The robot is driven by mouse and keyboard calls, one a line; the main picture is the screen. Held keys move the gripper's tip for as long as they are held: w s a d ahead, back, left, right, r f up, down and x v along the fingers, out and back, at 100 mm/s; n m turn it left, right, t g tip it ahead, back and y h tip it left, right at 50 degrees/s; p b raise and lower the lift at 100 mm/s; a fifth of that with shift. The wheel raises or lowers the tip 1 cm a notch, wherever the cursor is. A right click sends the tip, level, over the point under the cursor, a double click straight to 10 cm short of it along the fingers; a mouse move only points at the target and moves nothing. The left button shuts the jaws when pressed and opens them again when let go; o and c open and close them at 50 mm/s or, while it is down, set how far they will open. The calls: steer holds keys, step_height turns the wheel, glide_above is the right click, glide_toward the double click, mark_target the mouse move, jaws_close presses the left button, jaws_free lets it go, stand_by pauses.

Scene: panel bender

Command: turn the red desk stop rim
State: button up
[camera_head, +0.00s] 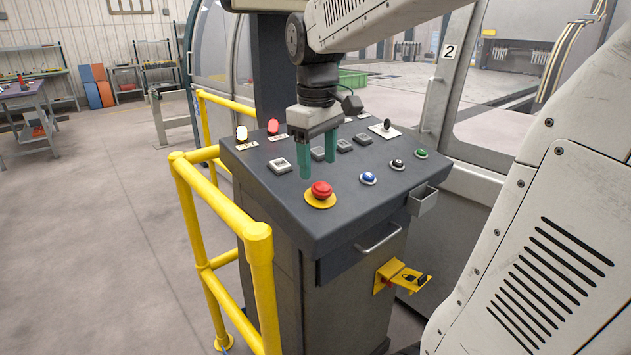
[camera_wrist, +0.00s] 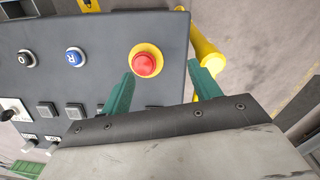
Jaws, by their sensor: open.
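The red desk stop (camera_head: 321,189) is a red mushroom button on a round yellow base, near the front edge of the grey control desk (camera_head: 255,188). In the wrist view the red stop (camera_wrist: 144,64) shows whole on its yellow ring, beyond the fingertips. My gripper (camera_head: 318,168) has two green fingers pointing down over the desk, behind the stop in the head view. In the wrist view my gripper (camera_wrist: 164,83) has its fingers spread apart with nothing between them. The fingers do not touch the stop.
A blue button (camera_head: 368,178), a black button (camera_head: 397,164) and a green button (camera_head: 421,153) line the desk's right side. Several square keys and a key switch (camera_head: 385,128) lie farther back. A yellow railing (camera_head: 259,247) stands close at the desk's left.

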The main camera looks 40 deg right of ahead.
mark_target(322, 184)
steer(key=w+d, duration=0.2)
steer(key=shift+w+d, duration=0.2)
steer(key=shift+d, duration=0.15)
steer(key=shift+w+d+f+n, duration=0.15)
steer(key=shift+f+n, duration=0.15)
steer(key=shift+f, duration=0.05)
step_height(322, 184, down, 7)
steer(key=shift+d, duration=0.15)
steer(key=shift+c, duration=0.3)
